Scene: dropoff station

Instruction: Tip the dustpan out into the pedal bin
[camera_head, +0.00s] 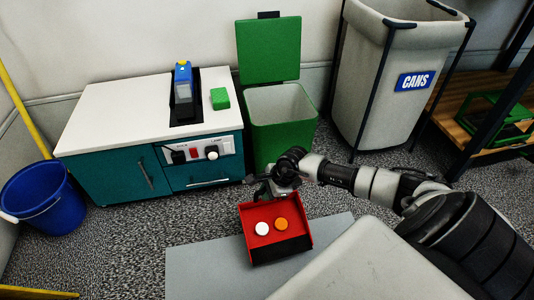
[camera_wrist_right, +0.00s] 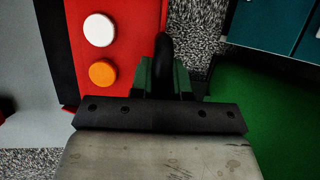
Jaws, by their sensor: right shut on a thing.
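The red dustpan (camera_head: 258,242) is in front of the green pedal bin, low over the grey mat. A white round piece (camera_head: 262,229) and an orange round piece (camera_head: 281,224) lie in it. They also show in the right wrist view, the white one (camera_wrist_right: 99,29) above the orange one (camera_wrist_right: 102,73). My right gripper (camera_head: 270,190) is shut on the dustpan's dark handle (camera_wrist_right: 163,62). The pedal bin (camera_head: 282,138) stands behind the gripper with its green lid (camera_head: 268,50) raised and its light inside showing. My left gripper is not in view.
A teal cabinet (camera_head: 112,178) with a white top stands left of the bin, bearing a green sponge (camera_head: 220,98). A cans hamper (camera_head: 375,70) stands right of the bin. A blue bucket (camera_head: 45,205) is at the far left. A grey mat (camera_head: 205,265) lies in front.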

